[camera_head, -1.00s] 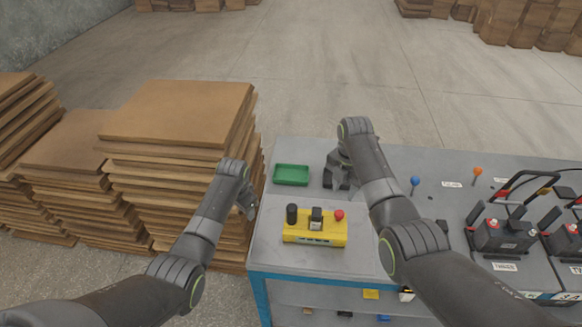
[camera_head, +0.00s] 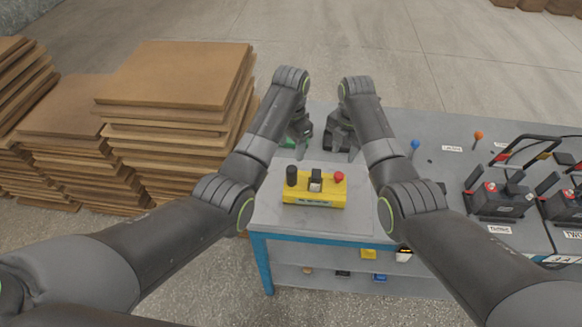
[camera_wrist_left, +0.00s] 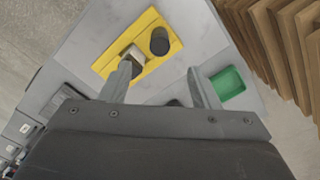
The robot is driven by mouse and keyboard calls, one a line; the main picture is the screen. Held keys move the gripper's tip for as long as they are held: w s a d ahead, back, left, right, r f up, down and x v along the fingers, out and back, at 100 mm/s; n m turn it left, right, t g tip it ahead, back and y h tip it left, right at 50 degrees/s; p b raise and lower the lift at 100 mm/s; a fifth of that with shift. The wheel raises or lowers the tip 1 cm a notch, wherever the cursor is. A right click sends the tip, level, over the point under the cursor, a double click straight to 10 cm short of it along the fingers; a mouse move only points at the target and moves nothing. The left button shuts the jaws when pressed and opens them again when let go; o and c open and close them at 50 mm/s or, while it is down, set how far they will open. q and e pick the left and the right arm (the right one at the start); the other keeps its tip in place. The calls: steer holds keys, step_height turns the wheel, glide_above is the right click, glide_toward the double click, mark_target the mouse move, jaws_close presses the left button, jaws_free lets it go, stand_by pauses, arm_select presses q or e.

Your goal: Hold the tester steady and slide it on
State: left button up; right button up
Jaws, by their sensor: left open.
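The yellow tester (camera_head: 314,199) sits on the grey bench top, with a black knob (camera_head: 291,175), a grey-and-dark middle piece (camera_head: 315,180) and a red button (camera_head: 339,177) on top. My left gripper (camera_head: 299,143) is open and empty, above the bench behind the tester. In the left wrist view its fingers (camera_wrist_left: 161,72) are spread; one overlaps the tester's grey piece (camera_wrist_left: 132,54), and the black knob (camera_wrist_left: 159,41) shows beyond the gap. My right gripper (camera_head: 341,150) hangs behind the tester's right side; I cannot make out its finger gap.
The green tray (camera_wrist_left: 229,83) is mostly hidden behind my left gripper in the head view. Blue (camera_head: 415,146) and orange (camera_head: 479,136) knobbed sticks and battery units (camera_head: 503,200) stand at right. Cardboard stacks (camera_head: 170,90) rise left of the bench.

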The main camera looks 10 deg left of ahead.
mark_target(291, 169)
arm_select(q)
step_height(291, 169, down, 12)
steer(key=shift+r, duration=0.1)
stand_by(0.4)
jaws_close()
stand_by(0.3)
stand_by(0.9)
